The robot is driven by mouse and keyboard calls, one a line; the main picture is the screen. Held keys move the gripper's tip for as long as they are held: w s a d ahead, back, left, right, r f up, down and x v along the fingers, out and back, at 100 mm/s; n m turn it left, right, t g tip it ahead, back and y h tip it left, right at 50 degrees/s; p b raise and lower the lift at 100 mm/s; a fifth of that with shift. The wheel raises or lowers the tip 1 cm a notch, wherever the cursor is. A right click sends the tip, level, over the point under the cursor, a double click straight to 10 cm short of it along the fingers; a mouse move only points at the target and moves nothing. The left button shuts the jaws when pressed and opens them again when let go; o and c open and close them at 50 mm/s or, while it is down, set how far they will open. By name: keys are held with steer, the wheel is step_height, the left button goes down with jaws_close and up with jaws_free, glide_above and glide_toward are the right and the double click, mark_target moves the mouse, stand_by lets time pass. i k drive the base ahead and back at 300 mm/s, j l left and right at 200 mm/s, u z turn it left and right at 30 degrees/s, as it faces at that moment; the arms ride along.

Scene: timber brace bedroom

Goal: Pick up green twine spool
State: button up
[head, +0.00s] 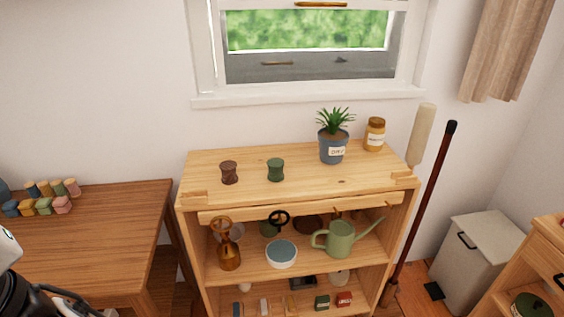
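The green twine spool (276,169) stands upright on the top board of the wooden shelf unit (305,190), near the middle. A brown spool (229,172) of similar shape stands to its left, with a gap between them. Part of my own arm, dark and white, shows at the lower left edge. My gripper's fingers are not in this view.
A potted plant (333,147) and a yellow jar (375,134) stand right of the spools. The lower shelves hold a watering can (341,239) and a bowl (281,254). A wooden table (100,235) with several small spools stands left. The top board's front is mostly clear.

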mark_target(275, 166)
steer(key=i+l, duration=0.15)
steer(key=l, duration=0.15)
steer(key=i+l+u, duration=0.15)
steer(key=i+l, duration=0.2)
steer(key=l, duration=0.3)
steer(key=i+l+u, duration=0.2)
steer(key=i+l, duration=0.35)
steer(key=i, duration=0.15)
